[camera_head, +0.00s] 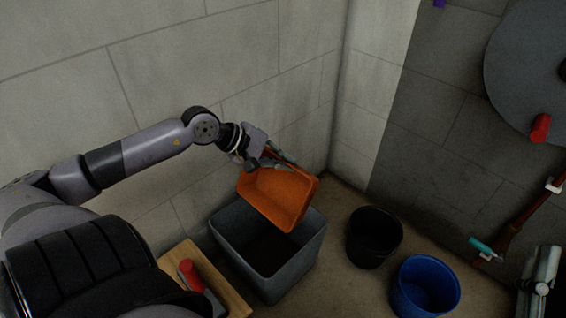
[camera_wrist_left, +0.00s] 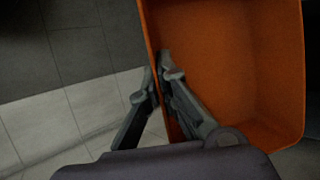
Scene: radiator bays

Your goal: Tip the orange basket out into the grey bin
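The orange basket (camera_head: 275,196) is held tilted above the grey bin (camera_head: 306,249), its open side facing my head camera. No contents show in the part of the basket that I see. My left gripper (camera_head: 280,162) is shut on the basket's upper rim. In the left wrist view the fingers (camera_wrist_left: 165,85) pinch one wall of the basket (camera_wrist_left: 235,70), one finger on each side. The grey bin stands on the floor below. Its inside is dark, and the basket hides part of its far rim. My right gripper is not seen.
A black bucket (camera_head: 373,238) and a blue bucket (camera_head: 426,287) stand on the floor right of the bin. A wooden board (camera_head: 233,301) with a red-handled object (camera_head: 190,274) is at the bin's left. Walls rise close behind.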

